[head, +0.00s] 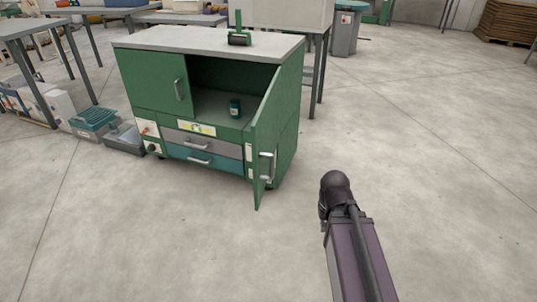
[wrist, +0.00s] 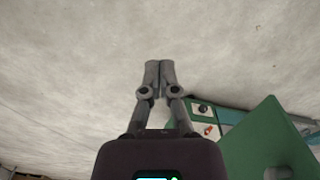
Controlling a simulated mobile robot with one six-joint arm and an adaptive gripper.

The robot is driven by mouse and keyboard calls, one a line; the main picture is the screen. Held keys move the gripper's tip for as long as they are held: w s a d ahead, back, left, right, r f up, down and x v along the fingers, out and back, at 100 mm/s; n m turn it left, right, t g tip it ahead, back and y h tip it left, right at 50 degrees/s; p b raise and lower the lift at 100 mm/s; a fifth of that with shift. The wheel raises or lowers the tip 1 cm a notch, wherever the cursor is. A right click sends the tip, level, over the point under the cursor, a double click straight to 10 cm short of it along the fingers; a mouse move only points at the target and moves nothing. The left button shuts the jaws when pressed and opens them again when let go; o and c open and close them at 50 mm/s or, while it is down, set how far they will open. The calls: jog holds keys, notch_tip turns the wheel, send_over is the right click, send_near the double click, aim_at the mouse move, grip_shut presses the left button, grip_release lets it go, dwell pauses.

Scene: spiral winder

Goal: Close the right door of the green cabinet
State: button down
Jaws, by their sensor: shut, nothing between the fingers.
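The green cabinet (head: 283,150) stands left of centre in the head view, with a grey top. Its right door (head: 266,130) stands open, swung out toward the front, with a metal handle (head: 267,167) on it. The left door (head: 152,80) is shut. A green door panel (wrist: 268,140) also shows at the lower right of the wrist view, beside part of the cabinet front. My gripper (wrist: 159,64) is shut and empty over the floor, apart from the door. In the head view my arm is right of the door; the fingers cannot be made out there.
A small dark green container (head: 235,108) stands inside the open compartment. A grey drawer (head: 203,143) and a teal drawer (head: 205,159) are shut below. A green roller tool (head: 240,38) is on top. Bins (head: 125,138) stand at left. The floor in front and right is clear.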

aim_at(257, 154)
jog(key=shift+d, duration=0.2)
jog(key=w+a+r+m+t+y, duration=0.1)
jog(key=w+a+r+y, duration=0.55)
jog(key=y, duration=0.35)
jog(key=w+r+t+y, duration=0.1)
jog(key=w+r+y, duration=0.1)
jog(key=r, duration=0.3)
jog(key=w+d+r+m+t+y+b, duration=0.1)
jog(key=w+r+y, duration=0.2)
jog(key=r+y, duration=0.2)
jog(key=shift+r+y, duration=0.3)
jog(key=shift+a, duration=0.1)
jog(key=shift+w+a, duration=0.45)
jog(key=shift+a, duration=1.8)
jog(key=shift+w+a, duration=0.45)
jog(key=shift+a, duration=1.8)
jog(key=shift+w+a, duration=0.45)
jog(key=shift+a, duration=1.8)
